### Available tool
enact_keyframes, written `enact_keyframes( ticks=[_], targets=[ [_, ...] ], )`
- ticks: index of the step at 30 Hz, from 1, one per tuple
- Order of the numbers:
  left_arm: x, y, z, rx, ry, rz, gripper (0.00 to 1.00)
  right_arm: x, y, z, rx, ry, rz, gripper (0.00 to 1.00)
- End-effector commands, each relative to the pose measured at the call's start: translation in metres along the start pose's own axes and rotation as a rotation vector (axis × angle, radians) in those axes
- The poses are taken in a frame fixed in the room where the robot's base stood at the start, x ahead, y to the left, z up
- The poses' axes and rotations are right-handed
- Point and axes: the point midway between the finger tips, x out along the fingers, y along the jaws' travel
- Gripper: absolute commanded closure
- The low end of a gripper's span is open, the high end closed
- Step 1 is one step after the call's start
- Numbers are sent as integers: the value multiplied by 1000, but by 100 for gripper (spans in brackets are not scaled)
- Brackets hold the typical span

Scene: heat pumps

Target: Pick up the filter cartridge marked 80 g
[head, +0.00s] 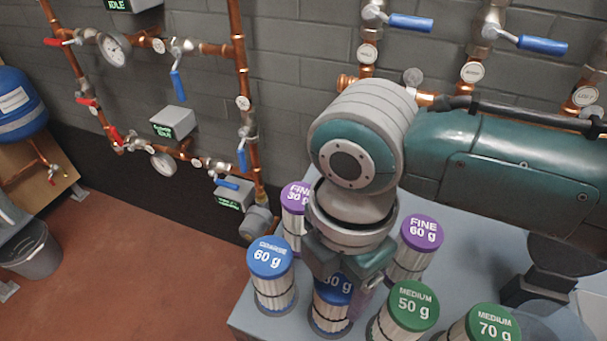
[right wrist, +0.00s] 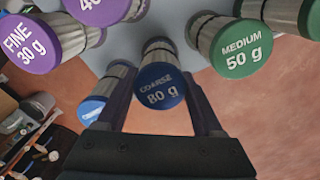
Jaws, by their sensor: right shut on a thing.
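The blue-capped cartridge marked COARSE 80 g (right wrist: 162,88) stands between the two fingers of my right gripper (right wrist: 160,98) in the right wrist view. In the head view its blue cap (head: 333,290) shows below my right gripper (head: 345,272), partly covered by it. The right gripper is shut on this cartridge from above. The cartridge appears upright among the others; I cannot tell whether its base touches the table. My left gripper is in neither view.
Copper pipes with valves (head: 245,110) line the wall behind.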

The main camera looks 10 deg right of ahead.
Motion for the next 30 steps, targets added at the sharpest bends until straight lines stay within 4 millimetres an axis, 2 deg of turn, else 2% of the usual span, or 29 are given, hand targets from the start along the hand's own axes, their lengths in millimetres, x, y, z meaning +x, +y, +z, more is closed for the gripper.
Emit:
enact_keyframes(
  ticks=[1,13,23,26,30],
  targets=[
    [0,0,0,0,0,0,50,0,0,0,0,0,0,53],
    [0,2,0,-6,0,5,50,0,0,0,0,0,0,96],
    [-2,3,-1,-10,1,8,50,-6,1,0,1,0,1,96],
    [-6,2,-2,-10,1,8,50,-18,1,0,1,1,3,96],
    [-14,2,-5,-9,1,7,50,-48,2,0,-1,1,6,96]
  ],
)
